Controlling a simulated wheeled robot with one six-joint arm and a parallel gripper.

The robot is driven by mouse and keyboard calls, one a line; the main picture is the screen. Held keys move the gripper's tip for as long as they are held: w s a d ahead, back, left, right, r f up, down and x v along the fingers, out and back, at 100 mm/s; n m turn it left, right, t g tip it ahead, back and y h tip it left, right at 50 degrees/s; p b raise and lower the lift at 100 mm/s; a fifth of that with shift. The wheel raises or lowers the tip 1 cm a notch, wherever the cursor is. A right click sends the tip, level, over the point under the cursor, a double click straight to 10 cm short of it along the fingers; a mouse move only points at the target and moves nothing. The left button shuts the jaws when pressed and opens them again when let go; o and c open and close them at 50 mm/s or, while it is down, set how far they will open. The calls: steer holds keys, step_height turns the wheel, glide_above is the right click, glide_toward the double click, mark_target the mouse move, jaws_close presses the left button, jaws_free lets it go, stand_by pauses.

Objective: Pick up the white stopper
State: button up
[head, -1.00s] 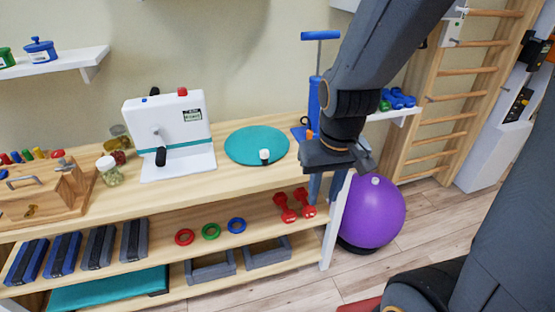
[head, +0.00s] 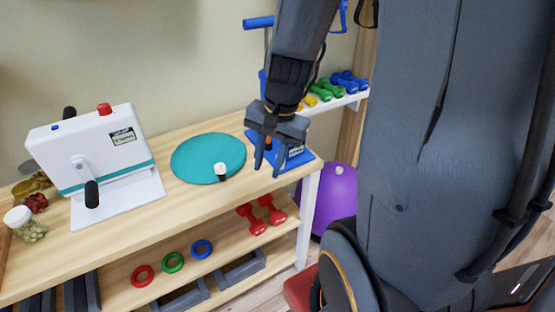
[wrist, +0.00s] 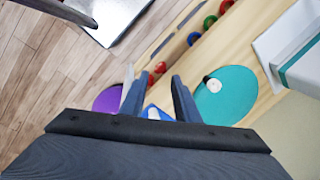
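A small white stopper (head: 220,168) with a dark part beside it sits at the front edge of a round teal pad (head: 195,156) on the wooden bench. In the wrist view the stopper (wrist: 213,85) shows on the pad, right of my fingers. My gripper (head: 269,165) is open and empty, pointing down above the right end of the bench, to the right of the pad and apart from the stopper. Its two spread fingers also show in the wrist view (wrist: 154,88). A pale plug (head: 339,170) shows on the purple ball (head: 330,200).
A blue pump (head: 295,158) stands on the bench right behind my gripper. A white device with a black handle (head: 95,155) stands left of the pad. Red dumbbells (head: 262,214) and coloured rings (head: 173,262) lie on the shelf below. Bench space before the pad is clear.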

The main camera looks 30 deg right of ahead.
steer(key=w+d+f+m+t+y+b, duration=0.3)
steer(key=w+d+m, duration=0.5)
steer(key=d+m, duration=0.8)
steer(key=shift+w+a+f+m+h, duration=0.15)
steer(key=shift+w+a+f+m, duration=0.35)
steer(key=shift+a+f, duration=0.5)
steer(key=shift+w+a+f+m+h, duration=0.1)
steer(key=shift+w+a+f+m, duration=0.4)
steer(key=shift+f, duration=0.75)
steer(key=shift+w+a+f+m+h, duration=0.15)
steer(key=shift+w+a+f+m, duration=0.3)
steer(key=shift+a+f, duration=0.65)
steer(key=shift+w, duration=0.1)
steer(key=shift+c, duration=0.5)
steer(key=c, duration=0.5)
